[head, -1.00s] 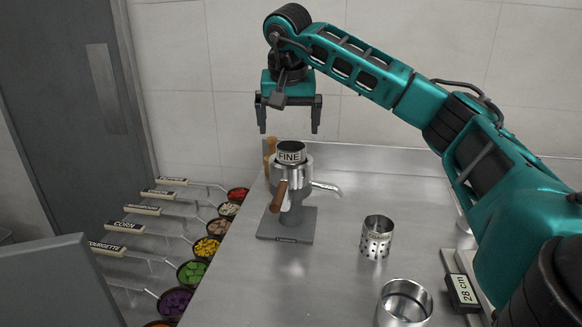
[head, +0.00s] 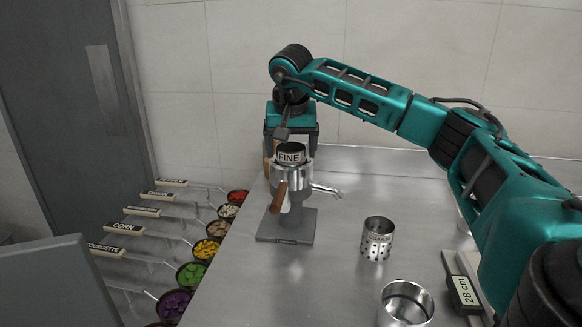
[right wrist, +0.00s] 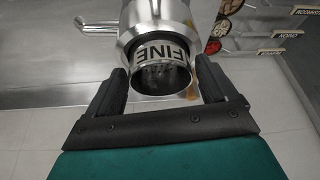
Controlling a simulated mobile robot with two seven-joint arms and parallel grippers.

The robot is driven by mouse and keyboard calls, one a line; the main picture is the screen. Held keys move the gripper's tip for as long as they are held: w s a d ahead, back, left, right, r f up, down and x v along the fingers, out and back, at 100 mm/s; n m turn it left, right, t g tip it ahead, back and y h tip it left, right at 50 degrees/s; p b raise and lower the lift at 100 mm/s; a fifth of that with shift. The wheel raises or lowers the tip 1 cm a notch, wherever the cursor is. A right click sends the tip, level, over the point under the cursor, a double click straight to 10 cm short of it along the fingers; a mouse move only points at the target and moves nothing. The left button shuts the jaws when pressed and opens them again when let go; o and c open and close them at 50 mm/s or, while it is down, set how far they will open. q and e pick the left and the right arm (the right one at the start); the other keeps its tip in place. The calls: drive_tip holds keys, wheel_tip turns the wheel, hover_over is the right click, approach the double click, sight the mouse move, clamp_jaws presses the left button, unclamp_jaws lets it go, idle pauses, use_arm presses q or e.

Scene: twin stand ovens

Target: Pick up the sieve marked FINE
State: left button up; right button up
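The sieve marked FINE (head: 291,155) is a short metal cup with a white label. It sits upright in the top of a metal mill-like device (head: 291,182) with a wooden handle and a side spout. In the right wrist view, the sieve (right wrist: 163,68) shows its dark perforated opening. My right gripper (head: 291,150) is open, with its fingers on either side of the sieve. In the right wrist view, the gripper (right wrist: 163,68) has small gaps between fingers and sieve. My left gripper is not in view.
A perforated metal sieve (head: 377,240) and a plain metal ring (head: 405,303) stand on the steel counter (head: 330,270) to the right. Several labelled pans of vegetables line the left. A grey panel (head: 50,280) stands front left.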

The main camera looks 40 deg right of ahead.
drive_tip(key=c, duration=1.2)
drive_tip(key=shift+o, duration=0.2)
